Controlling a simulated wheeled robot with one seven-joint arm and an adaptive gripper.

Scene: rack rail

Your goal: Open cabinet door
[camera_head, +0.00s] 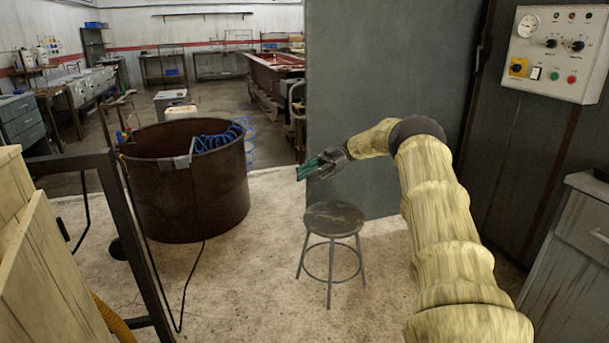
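A tall flat grey panel (390,75), which looks like a cabinet door, stands behind my arm. Dark cabinet fronts (535,140) are to its right, with a narrow dark gap between. A small handle-like part (478,58) shows near that gap. I cannot tell how far the door stands open. My gripper (303,172), with teal fingers, points left and overlaps the panel's left edge in the picture. I see nothing held in it. Its fingers are small and seen from the side, so their spacing and any contact with the panel are unclear.
A round stool (334,218) stands below my gripper. A large brown round tub (185,205) with a blue coiled hose is to the left. A control box (555,55) hangs at upper right, above a grey drawer unit (575,245). Concrete floor is open around the stool.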

